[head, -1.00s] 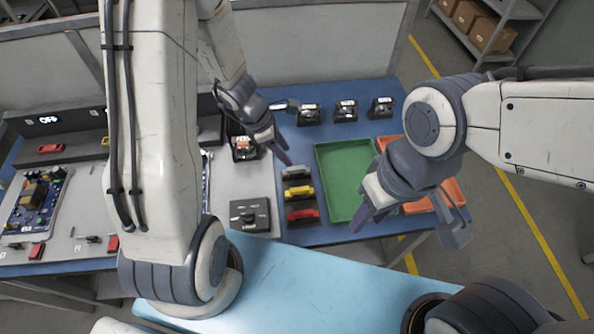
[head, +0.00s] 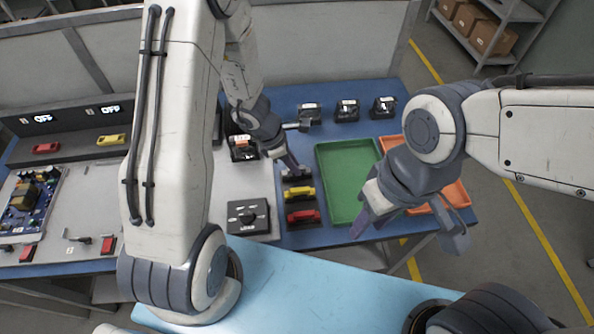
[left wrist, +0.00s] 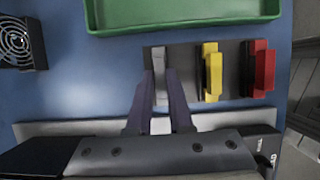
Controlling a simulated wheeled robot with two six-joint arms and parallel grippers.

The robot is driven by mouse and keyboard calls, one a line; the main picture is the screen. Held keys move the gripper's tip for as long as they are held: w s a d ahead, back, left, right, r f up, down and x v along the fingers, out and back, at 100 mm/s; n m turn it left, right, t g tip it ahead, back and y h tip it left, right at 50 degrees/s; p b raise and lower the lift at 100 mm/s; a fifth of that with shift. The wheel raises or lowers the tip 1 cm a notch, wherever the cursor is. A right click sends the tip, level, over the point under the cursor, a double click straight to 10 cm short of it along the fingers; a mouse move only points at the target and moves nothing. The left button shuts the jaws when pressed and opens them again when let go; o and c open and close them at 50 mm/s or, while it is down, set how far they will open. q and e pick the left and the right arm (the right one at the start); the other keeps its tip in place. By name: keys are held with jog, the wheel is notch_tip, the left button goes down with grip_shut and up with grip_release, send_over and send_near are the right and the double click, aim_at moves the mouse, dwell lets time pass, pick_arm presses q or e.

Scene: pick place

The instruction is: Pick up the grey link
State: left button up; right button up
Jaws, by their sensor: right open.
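The grey link (left wrist: 160,62) stands in the holder strip beside the yellow link (left wrist: 212,72) and the red link (left wrist: 262,70). My left gripper (left wrist: 160,77) is over it in the left wrist view, one finger on each side, with the fingers apart; I cannot tell if they touch it. In the head view my left gripper (head: 291,166) partly hides the grey link at the far end of the strip, with the yellow link (head: 299,192) and red link (head: 303,215) nearer. My right gripper (head: 408,238) is open and empty in the air.
A green tray (head: 322,180) lies just right of the links, with an orange tray (head: 459,193) beyond it, partly behind my right arm. A black dial box (head: 249,216) stands to their left. Several black units (head: 346,110) line the back of the blue table.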

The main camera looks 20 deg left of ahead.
pick_arm(q)
grip_shut()
jog(key=shift+r, duration=0.15)
notch_tip(320, 180, up, 5)
jog(key=shift+f+p, duration=0.15)
jog(key=shift+p, duration=1.05)
jog(key=s+d+r+p, duration=0.3)
jog(key=s+d+r, duration=0.4)
jog(key=d+r, duration=0.1)
jog(key=shift+s+d+r, duration=0.35)
jog(key=shift+s+r, duration=0.05)
jog(key=shift+r, duration=0.4)
